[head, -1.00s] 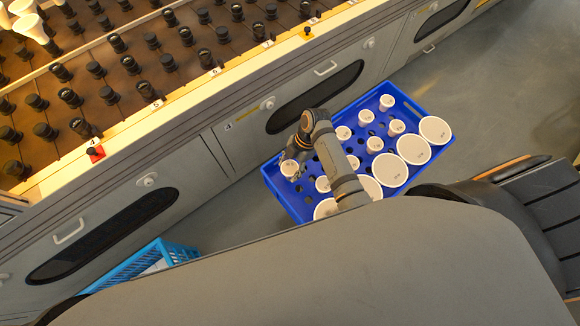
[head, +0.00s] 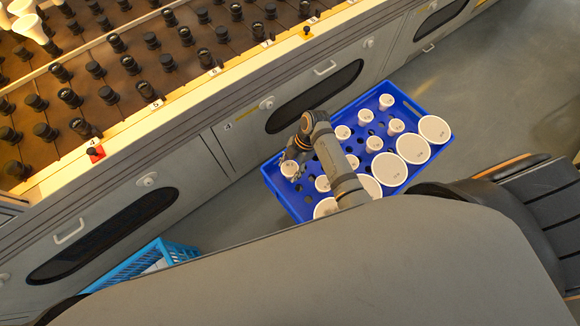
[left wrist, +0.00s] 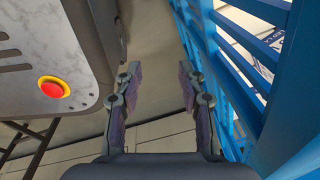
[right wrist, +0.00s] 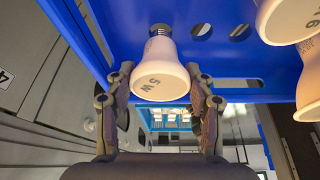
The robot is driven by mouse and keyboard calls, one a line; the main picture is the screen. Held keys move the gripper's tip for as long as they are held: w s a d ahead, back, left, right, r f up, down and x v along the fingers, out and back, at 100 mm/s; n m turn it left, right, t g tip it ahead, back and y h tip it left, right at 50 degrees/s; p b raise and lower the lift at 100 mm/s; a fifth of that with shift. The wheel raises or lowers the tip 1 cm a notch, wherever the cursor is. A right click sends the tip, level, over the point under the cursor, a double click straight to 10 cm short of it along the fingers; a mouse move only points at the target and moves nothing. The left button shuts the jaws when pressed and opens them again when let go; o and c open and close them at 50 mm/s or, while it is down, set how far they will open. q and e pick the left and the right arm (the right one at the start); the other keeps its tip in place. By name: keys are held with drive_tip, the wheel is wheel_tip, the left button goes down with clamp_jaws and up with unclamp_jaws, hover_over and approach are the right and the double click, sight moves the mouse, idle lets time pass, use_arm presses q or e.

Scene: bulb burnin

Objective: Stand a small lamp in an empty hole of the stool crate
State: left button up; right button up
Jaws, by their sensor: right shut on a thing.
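The blue stool crate (head: 409,101) stands on the floor beside the cabinet, with small lamps, large lamps and empty holes in it. My right gripper (head: 291,163) is at its left corner, shut on a small white lamp (head: 289,170). In the right wrist view my right gripper (right wrist: 159,78) has a finger on each side of this small lamp (right wrist: 160,82), marked 5W. Its screw base points at the blue crate floor (right wrist: 110,25); I cannot tell whether it is in a hole. Two holes show beside it. My left gripper (left wrist: 155,90) is open and empty, outside the head view.
A light-blue crate (head: 170,252) stands at the lower left; its slatted side (left wrist: 225,60) is close to my left gripper. The burn-in rack (head: 130,85) with dark sockets is above the cabinet. A red button (left wrist: 53,88) shows in the left wrist view. A dark seat (head: 530,200) is at right.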

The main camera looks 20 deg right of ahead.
drive_tip(key=shift+f+b, duration=0.65)
drive_tip(key=shift+f, duration=0.65)
drive_tip(key=o, duration=1.2)
drive_tip(key=shift+o, duration=0.2)
drive_tip(key=shift+r, duration=0.1)
drive_tip(key=shift+d+r, duration=0.1)
drive_tip(key=shift+r, duration=0.1)
drive_tip(key=v, duration=1.1)
drive_tip(key=shift+r, duration=0.2)
drive_tip(key=shift+w+d, duration=0.1)
drive_tip(key=shift+d, duration=0.05)
